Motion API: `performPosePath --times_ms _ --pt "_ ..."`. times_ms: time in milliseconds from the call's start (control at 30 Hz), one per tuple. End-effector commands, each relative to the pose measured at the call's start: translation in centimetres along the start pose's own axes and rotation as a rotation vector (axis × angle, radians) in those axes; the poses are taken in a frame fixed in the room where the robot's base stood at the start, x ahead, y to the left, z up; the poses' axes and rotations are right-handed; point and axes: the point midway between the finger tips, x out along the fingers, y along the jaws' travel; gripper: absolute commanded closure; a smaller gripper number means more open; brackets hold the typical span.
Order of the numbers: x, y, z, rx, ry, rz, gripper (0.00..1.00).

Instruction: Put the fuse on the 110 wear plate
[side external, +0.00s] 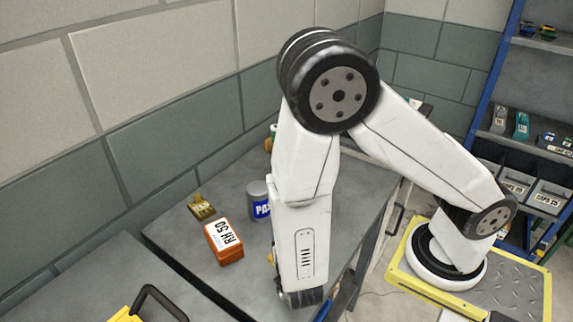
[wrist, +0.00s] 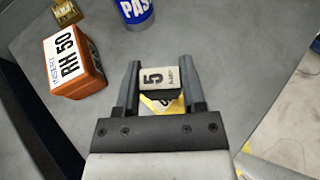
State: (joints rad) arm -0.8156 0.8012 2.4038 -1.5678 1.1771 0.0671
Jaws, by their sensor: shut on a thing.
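In the wrist view my gripper (wrist: 160,70) is shut on the fuse (wrist: 158,79), a small pale block marked "5 Amp". A finger lies on each side of it. A yellow piece (wrist: 150,104) with a dark mark shows just below the fuse, partly covered by it and by my gripper. I cannot read its number, so I cannot tell whether it is the 110 wear plate. I cannot tell whether the fuse touches it. In the side external view my arm hides the fuse and the fingers.
An orange box marked "RH 50" (side external: 225,242) stands on the grey table (side external: 180,240). A blue and grey can (side external: 259,200) and a brass-coloured piece (side external: 201,207) are behind it. A yellow case with a black handle (side external: 125,313) is at the bottom left. Shelves with bins stand right.

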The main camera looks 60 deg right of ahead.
Motion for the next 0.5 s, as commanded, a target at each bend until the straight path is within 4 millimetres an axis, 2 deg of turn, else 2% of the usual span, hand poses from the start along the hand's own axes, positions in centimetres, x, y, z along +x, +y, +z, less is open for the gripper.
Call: performPosePath --times_ms 233,500 --pt "0.8 0.0 -2.0 -0.002 0.000 -0.001 1.00" --pt "1.0 0.0 -2.5 0.001 0.000 0.000 1.00"
